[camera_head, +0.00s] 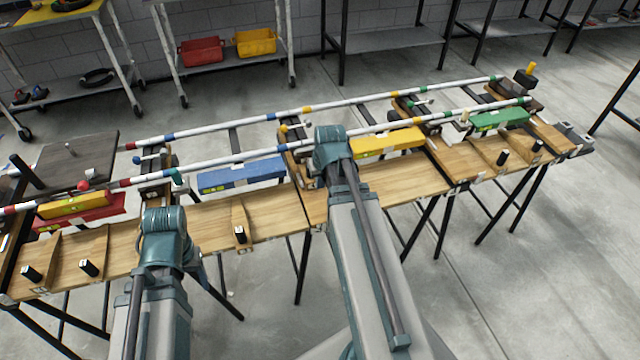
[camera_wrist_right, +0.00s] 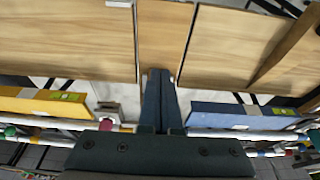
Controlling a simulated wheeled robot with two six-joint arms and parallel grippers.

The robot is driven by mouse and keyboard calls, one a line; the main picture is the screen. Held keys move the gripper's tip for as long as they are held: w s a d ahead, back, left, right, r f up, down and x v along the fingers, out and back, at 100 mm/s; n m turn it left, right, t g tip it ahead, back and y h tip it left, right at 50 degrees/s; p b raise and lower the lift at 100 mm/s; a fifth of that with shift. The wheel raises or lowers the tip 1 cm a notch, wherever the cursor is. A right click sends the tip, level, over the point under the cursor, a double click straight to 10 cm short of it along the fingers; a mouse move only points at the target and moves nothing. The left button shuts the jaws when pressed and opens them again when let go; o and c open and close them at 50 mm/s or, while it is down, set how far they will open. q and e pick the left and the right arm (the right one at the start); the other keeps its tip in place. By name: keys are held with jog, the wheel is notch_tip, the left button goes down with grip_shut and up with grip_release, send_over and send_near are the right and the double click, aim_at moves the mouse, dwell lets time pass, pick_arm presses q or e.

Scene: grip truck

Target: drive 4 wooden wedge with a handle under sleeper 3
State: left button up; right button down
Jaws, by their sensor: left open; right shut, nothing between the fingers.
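Wooden wedges with black handles lie on the long wooden bench (camera_head: 375,185): one at the middle left (camera_head: 239,220), two at the left end (camera_head: 36,262) (camera_head: 94,255), two at the right (camera_head: 499,150) (camera_head: 537,147). The middle-left wedge also shows in the right wrist view (camera_wrist_right: 285,45). Dark sleepers (camera_head: 295,165) lie crosswise under the white rails; their numbers are not readable. My right gripper (camera_wrist_right: 158,75) is shut and empty, over a narrow board between the yellow and blue bars. My left gripper (camera_head: 195,265) is open in front of the bench, mostly hidden by its arm.
Yellow (camera_head: 388,142), blue (camera_head: 242,176) and green (camera_head: 500,119) bars lie along the near rail (camera_head: 250,155). A dark tray (camera_head: 70,160) is at the left. Shelves with red (camera_head: 202,51) and yellow bins (camera_head: 255,42) stand behind. The floor at lower right is clear.

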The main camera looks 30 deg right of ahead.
aim_at(318, 200)
jog(key=b+x, duration=0.8)
jog(key=x, duration=0.1)
jog(key=shift+f, duration=0.1)
jog(key=w, duration=0.2)
jog(key=w+r+p, duration=0.1)
jog(key=shift+d, duration=0.4)
jog(key=shift+w+d, duration=0.1)
jog(key=shift+w, duration=0.25)
jog(key=w, duration=0.2)
jog(key=w+d, duration=0.1)
jog(key=w, duration=0.1)
jog(key=shift+s, duration=0.1)
